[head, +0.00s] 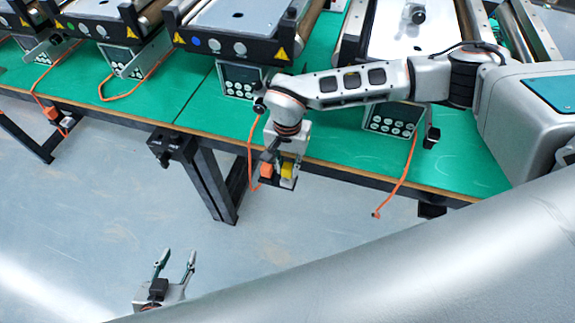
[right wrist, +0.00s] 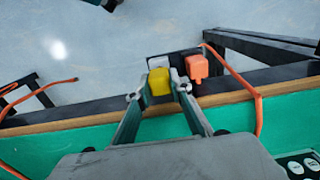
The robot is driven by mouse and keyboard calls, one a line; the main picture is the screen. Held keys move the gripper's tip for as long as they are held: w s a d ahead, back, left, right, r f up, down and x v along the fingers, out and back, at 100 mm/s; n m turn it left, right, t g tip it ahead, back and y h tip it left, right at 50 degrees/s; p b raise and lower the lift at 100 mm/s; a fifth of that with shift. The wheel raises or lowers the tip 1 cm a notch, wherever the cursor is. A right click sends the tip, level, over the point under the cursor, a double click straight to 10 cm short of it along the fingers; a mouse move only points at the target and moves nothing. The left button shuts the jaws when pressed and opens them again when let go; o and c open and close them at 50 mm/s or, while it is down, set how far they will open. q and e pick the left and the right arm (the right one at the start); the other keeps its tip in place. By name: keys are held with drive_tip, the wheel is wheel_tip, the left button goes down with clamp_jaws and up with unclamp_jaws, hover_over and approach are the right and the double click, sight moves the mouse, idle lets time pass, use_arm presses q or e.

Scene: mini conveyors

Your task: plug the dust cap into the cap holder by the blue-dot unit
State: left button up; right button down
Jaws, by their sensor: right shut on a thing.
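The dust cap appears to be the yellow block (head: 287,170), also seen in the right wrist view (right wrist: 159,80). My right gripper (right wrist: 160,97) is shut on it, one finger on each side. The cap is just at the black bracket (right wrist: 184,60) on the table's front edge, in front of a pale grey block (right wrist: 157,62). I cannot tell whether the cap is seated. The blue-dot unit (head: 225,45) is behind my right arm, its blue dot facing front. My left gripper (head: 175,262) is open and empty, low over the floor.
An orange plug (right wrist: 196,67) with a cord sits on the bracket right beside the cap. The green table (head: 200,105) carries several conveyor units and control boxes (head: 240,80). Orange cords hang over its edge. The floor in front is clear.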

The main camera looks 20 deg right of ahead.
sight(287, 167)
drive_tip(key=shift+f, duration=0.45)
drive_tip(key=shift+f+b, duration=0.8)
drive_tip(key=shift+f, duration=0.15)
drive_tip(key=c, duration=1.7)
unclamp_jaws()
wheel_tip(287, 167, up, 12)
drive_tip(key=shift+r, duration=0.1)
